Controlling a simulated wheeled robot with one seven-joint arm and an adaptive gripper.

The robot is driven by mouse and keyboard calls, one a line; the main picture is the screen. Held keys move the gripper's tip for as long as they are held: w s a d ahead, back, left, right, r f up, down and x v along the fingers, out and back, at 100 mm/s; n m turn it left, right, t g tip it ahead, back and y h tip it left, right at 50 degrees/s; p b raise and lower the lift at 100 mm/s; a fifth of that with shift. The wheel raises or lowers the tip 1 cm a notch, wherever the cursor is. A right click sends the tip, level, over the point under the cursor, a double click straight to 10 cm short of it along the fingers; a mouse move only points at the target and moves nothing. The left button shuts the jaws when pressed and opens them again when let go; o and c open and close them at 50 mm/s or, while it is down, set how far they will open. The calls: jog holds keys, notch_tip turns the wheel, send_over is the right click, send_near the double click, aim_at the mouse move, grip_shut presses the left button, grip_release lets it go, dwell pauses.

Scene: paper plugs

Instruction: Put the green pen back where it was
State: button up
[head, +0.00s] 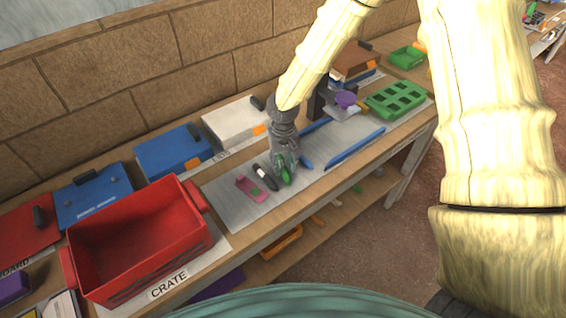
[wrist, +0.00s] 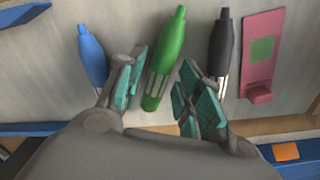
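The green pen (wrist: 167,57) lies between the two fingers of my gripper (wrist: 163,88) in the wrist view, a little tilted. The fingers stand apart on either side of it, with a narrow gap showing at the left; the gripper looks open. In the head view my gripper (head: 284,168) is low over the grey mat (head: 226,205), and part of the green pen (head: 287,178) shows at its fingers. Whether the pen touches the mat is hard to tell. A black pen (wrist: 222,48) lies to its right in the wrist view and a blue pen (wrist: 92,54) to its left.
A pink piece with a green square (wrist: 262,48) lies beyond the black pen. A red crate (head: 178,232) stands at the left on the bench. Blue (head: 172,150) and white (head: 232,122) boxes line the wall. A green holed tray (head: 396,99) sits at the right.

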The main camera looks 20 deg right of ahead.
aim_at(283, 166)
dwell(0.3)
notch_tip(283, 166, up, 12)
jog(key=b, duration=0.1)
jog(key=shift+b, duration=0.4)
